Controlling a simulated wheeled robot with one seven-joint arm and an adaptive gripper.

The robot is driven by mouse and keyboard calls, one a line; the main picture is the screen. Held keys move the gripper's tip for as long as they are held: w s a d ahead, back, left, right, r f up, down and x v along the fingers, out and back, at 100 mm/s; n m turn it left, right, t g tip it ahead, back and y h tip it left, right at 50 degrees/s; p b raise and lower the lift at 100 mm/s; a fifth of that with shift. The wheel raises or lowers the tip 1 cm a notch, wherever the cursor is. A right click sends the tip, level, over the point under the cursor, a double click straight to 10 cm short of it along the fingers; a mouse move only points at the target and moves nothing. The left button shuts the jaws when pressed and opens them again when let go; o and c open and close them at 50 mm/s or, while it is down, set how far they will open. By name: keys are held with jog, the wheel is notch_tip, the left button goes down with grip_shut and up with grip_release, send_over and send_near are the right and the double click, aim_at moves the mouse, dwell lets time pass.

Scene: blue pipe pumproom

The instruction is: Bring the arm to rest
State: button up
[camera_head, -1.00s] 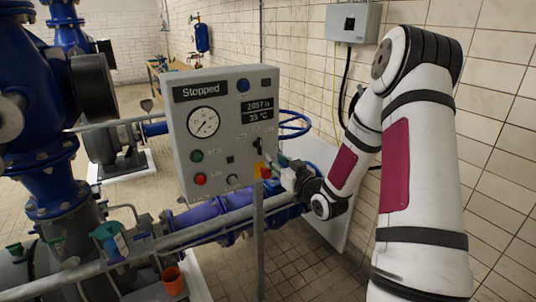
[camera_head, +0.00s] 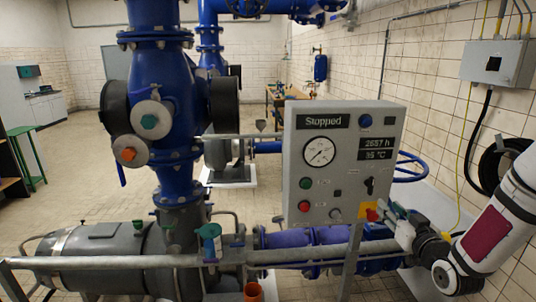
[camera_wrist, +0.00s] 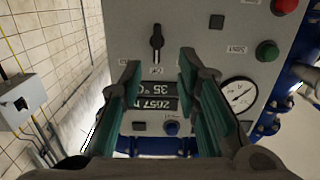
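My gripper (camera_head: 386,209) is at the lower right of the grey control panel (camera_head: 295,150), close to its front. It also shows in the wrist view (camera_wrist: 160,64), where its two teal-padded fingers stand apart with nothing between them. The panel's displays (camera_wrist: 152,96) show upside down through that gap. My white arm with a red patch comes in from the right edge in the head view.
A grey rail (camera_head: 150,259) runs across the front. A wall box (camera_head: 497,63) with cables hangs at the right. Open floor (camera_head: 75,180) lies at the far left.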

jog(key=s+a+r+g+h+b, duration=0.2)
jog(key=s+a+r+g+b, duration=0.2)
jog(key=a+r+g, duration=0.45)
jog(key=s+a+g+y+b, duration=0.1)
jog(key=s+a, duration=0.5)
jog(key=s, duration=0.4)
jog(key=s+a+g+y+b, duration=0.1)
jog(key=s+a+g, duration=0.1)
jog(key=s+a, duration=0.4)
jog(key=s, duration=0.3)
jog(key=shift+s+f, duration=0.4)
